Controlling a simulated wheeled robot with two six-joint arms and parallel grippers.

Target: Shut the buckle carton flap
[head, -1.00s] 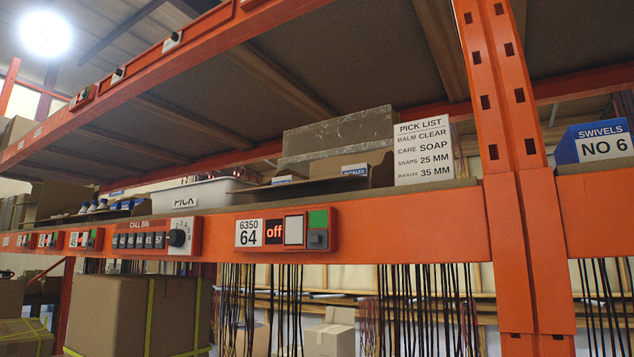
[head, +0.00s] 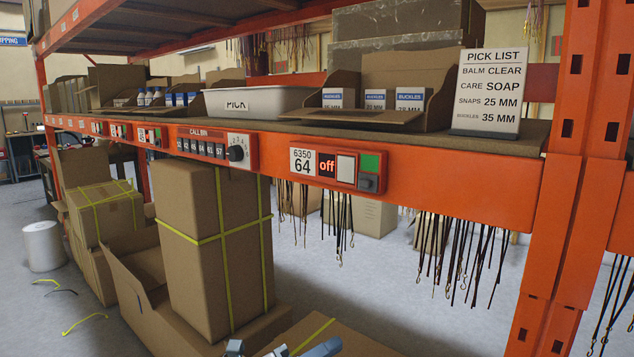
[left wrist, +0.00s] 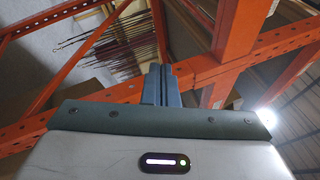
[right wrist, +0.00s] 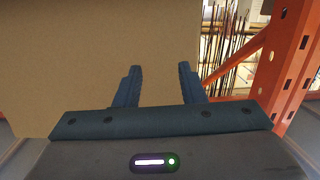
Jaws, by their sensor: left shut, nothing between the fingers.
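The buckle carton (head: 405,75) is an open brown box on the orange rack's shelf. Several white and blue boxes marked BUCKLES (head: 375,100) stand in it. Its front flap (head: 352,114) is folded down and out toward the shelf's front edge, so the carton is open. My left gripper (left wrist: 161,70) is shut and empty, pointing at orange rack beams in the left wrist view. Only grey-blue bits of an arm show at the bottom of the head view, below the shelf. My right gripper (right wrist: 160,72) is open and empty, facing a plain brown cardboard surface (right wrist: 80,60).
A pick list sign (head: 490,90) stands right of the carton and a white PICK tote (head: 255,103) left of it. A call panel (head: 335,168) is on the shelf's front beam. Tall strapped cartons (head: 200,240) stand below. A rack upright (head: 580,150) rises at right.

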